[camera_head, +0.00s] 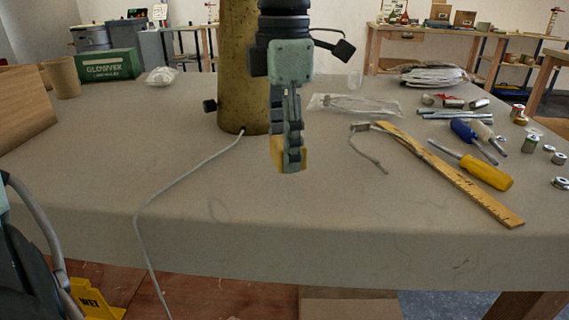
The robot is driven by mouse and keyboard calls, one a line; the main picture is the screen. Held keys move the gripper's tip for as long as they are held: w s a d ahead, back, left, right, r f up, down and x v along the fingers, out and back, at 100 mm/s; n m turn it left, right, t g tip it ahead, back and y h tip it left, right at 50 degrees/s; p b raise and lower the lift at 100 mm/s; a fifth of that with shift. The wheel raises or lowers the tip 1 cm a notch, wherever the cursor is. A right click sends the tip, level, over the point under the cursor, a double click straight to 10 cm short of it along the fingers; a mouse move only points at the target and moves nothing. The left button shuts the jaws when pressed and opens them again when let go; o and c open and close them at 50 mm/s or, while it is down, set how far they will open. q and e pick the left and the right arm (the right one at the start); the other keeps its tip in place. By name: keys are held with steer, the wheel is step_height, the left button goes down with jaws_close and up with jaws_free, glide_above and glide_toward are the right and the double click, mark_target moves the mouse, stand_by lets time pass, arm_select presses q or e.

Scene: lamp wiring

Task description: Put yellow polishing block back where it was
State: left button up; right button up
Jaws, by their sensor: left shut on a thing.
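My left gripper (291,168) points down in the middle of the view, above the table (330,215). It is shut on the yellow polishing block (277,152). Only narrow yellow parts of the block show beside the dark fingers, and the rest is hidden behind them. I cannot tell whether the block touches the tabletop. My right gripper is not in view.
A tall brownish-yellow lamp column (237,70) stands just behind the gripper, its grey cord (185,177) running over the front edge. A wooden ruler (455,177), yellow screwdriver (486,173) and small parts lie right. A green box (109,65) stands back left. The front middle is clear.

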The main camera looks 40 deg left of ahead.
arm_select(q)
step_height(320, 180, down, 4)
steer(key=shift+r, duration=0.1)
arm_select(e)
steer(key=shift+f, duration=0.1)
arm_select(q)
steer(key=shift+f, duration=0.2)
steer(key=o, duration=1)
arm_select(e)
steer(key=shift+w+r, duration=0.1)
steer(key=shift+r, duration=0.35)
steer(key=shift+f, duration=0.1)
